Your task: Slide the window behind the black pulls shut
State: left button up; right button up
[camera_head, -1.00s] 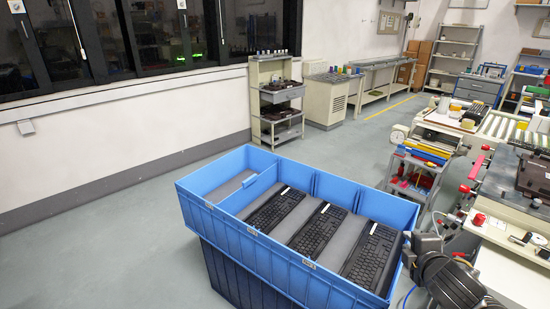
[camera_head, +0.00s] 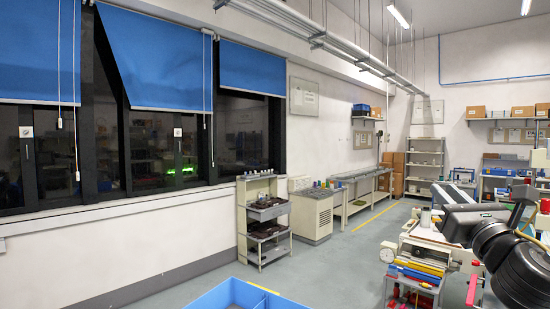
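The black-framed window (camera_head: 104,150) runs along the left wall, with dark panes between black uprights. Small dark upright marks, perhaps the black pulls (camera_head: 27,152), show below white square tags on the frame. I cannot tell how far any pane stands open. Blue blinds (camera_head: 160,60) cover the upper part, and the middle one hangs with a slanted left edge. My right gripper (camera_head: 462,224) is at the lower right, far from the window. Its fingers are not clear and I cannot tell whether it is open. My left gripper is out of view.
A blue crate (camera_head: 226,296) shows its rim at the bottom middle. A grey shelf cart (camera_head: 263,222) stands by the wall right of the window. White blind cords (camera_head: 76,140) hang before the panes. Grey floor (camera_head: 185,293) is clear below the window.

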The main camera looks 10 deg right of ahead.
aim_at(153, 146)
jog(key=u, duration=1.05)
jog(key=i, duration=5.25)
jog(key=z, duration=1.75)
jog(key=i, duration=2.85)
jog(key=u, duration=0.75)
